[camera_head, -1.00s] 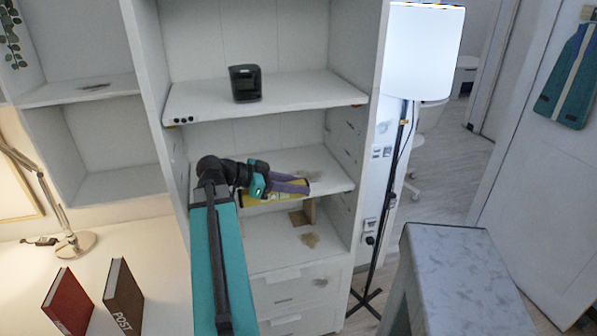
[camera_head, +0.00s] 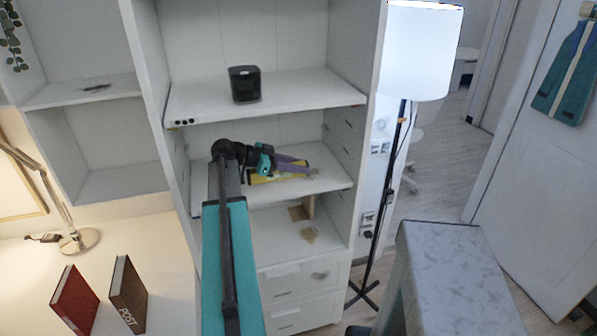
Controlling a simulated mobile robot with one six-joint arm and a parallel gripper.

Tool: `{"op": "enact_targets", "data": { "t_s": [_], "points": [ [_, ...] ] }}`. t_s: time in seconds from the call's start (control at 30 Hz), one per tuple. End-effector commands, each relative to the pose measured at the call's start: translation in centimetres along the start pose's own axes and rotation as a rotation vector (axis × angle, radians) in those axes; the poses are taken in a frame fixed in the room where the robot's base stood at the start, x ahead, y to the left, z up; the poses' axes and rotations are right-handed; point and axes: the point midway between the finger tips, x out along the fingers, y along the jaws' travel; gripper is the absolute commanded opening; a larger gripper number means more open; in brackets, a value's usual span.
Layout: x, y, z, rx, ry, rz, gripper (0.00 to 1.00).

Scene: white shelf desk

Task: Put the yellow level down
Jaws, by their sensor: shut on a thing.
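The yellow level (camera_head: 262,179) is a long yellow bar at the middle shelf (camera_head: 330,178) of the white unit, lying roughly level along the board. My gripper (camera_head: 292,164), with purple-grey fingers, is shut on the level and reaches in from the left over the shelf. The fingers and wrist hide part of the level. I cannot tell whether the level touches the shelf surface or hovers just above it.
A black device (camera_head: 244,84) stands on the shelf above. The lower shelf holds a small wooden piece (camera_head: 307,208). The unit's side walls flank my arm. A floor lamp (camera_head: 416,55) stands to the right, and books (camera_head: 127,292) stand on the desk at left.

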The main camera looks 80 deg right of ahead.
Motion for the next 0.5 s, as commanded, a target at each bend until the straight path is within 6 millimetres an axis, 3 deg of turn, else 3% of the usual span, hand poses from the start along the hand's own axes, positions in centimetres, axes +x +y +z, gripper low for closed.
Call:
{"op": "enact_targets", "data": {
  "t_s": [0.13, 0.5],
  "points": [
    [0.32, -0.97, -0.14, 0.001, 0.0, 0.0, 0.0],
    [0.4, -1.0, -0.07, 0.001, 0.001, 0.0, 0.0]
  ]
}}
